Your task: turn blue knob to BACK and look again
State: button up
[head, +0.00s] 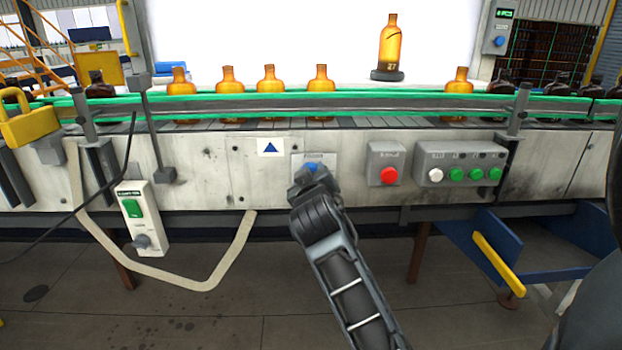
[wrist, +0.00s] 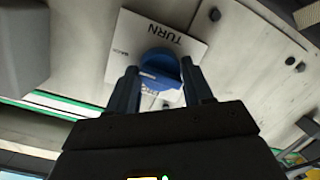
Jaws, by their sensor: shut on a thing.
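The blue knob (wrist: 160,68) sits on a pale plate (wrist: 150,42) in the wrist view. The plate carries the word TURN and a smaller marking that is hard to read. My gripper (wrist: 162,88) has its two fingers on either side of the knob and is shut on it. In the head view the blue knob (head: 311,168) shows just above my gripper (head: 314,178), on the front panel below the conveyor. My gripper hides part of it, and I cannot tell which way the knob points.
A red button box (head: 386,163) and a box with several buttons (head: 459,164) are to the right. A pendant with a green switch (head: 140,215) hangs left. Amber bottles (head: 267,79) stand along the green-railed conveyor. One bottle (head: 390,48) stands on a dark round stand before a bright panel.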

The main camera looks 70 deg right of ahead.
jog(key=o, duration=1)
jog(key=shift+v, duration=3.9)
